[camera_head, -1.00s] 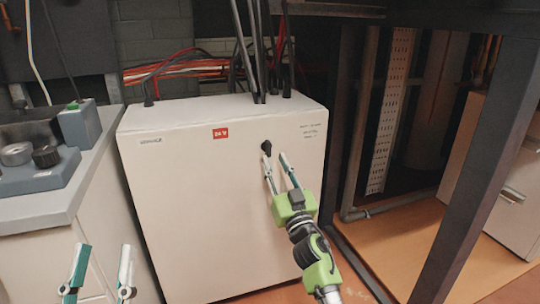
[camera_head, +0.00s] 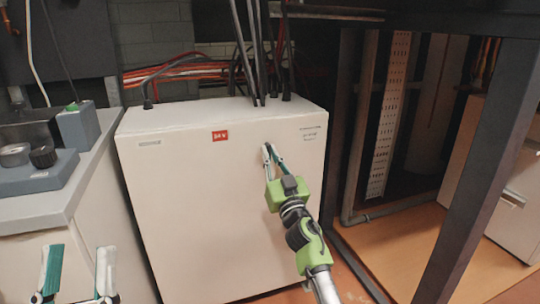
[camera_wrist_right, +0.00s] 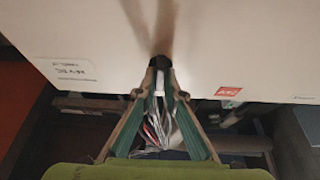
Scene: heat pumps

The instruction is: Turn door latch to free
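The heat pump is a white cabinet (camera_head: 205,200) with a red label on its front. Its black door latch (camera_wrist_right: 160,62) shows in the right wrist view between my fingertips; in the head view my fingers hide it. My right gripper (camera_head: 270,150) reaches the upper right of the cabinet front, with its fingertips drawn together around the latch. In the right wrist view the fingers (camera_wrist_right: 160,68) converge on the latch from both sides. My left gripper (camera_head: 78,262) is open and empty at the lower left, away from the cabinet door.
A grey counter (camera_head: 60,205) with a blue-grey device (camera_head: 35,172) stands left of the cabinet. Black pipes (camera_head: 255,60) rise from the cabinet top.

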